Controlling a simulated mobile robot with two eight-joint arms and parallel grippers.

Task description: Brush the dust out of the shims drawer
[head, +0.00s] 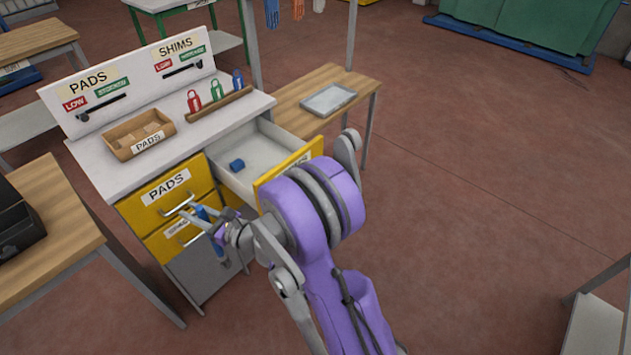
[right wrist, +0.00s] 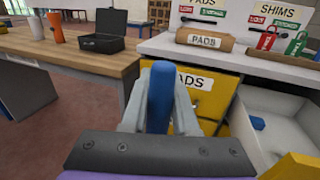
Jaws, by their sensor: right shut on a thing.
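The shims drawer (head: 222,180) is pulled open at the right of the cabinet. Its yellow front (head: 305,153) is partly hidden by my right arm. A small blue object (head: 237,165) lies on its pale floor and also shows in the right wrist view (right wrist: 257,123). I cannot clearly make out dust there. My right gripper (head: 217,229) is shut on a blue handle (right wrist: 158,98), in front of the closed drawers and left of the open one. I cannot see bristles, so I cannot tell whether it is the brush. My left gripper is not in view.
The cabinet top holds a cardboard pads box (head: 138,134) and red, green and blue padlock-shaped tags (head: 217,90). A wooden table (head: 357,82) with a grey tray (head: 328,99) stands behind the drawer. Another wooden table (head: 60,235) is at left.

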